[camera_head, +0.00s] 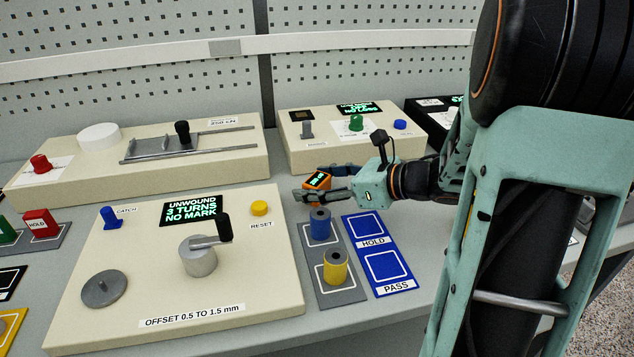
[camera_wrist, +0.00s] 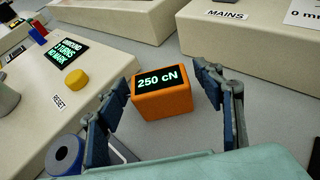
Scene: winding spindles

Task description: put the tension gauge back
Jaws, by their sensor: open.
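The tension gauge is an orange block (camera_head: 318,181) with a dark display, in the middle of the head view behind the grey spool mat. In the wrist view the gauge (camera_wrist: 162,102) reads 250 cN and appears to stand upright on the grey bench. My gripper (camera_head: 302,184) is open, with one finger on each side of the gauge. In the wrist view gaps show between the gauge and both fingers of my gripper (camera_wrist: 160,76). The gauge's underside is hidden.
A winder box (camera_head: 120,270) with a crank and yellow button lies left of the gauge. A grey mat (camera_head: 348,296) holds a blue-topped and a yellow spool. A blue HOLD/PASS mat (camera_head: 374,242) is empty. Cream boxes (camera_head: 330,152) stand behind.

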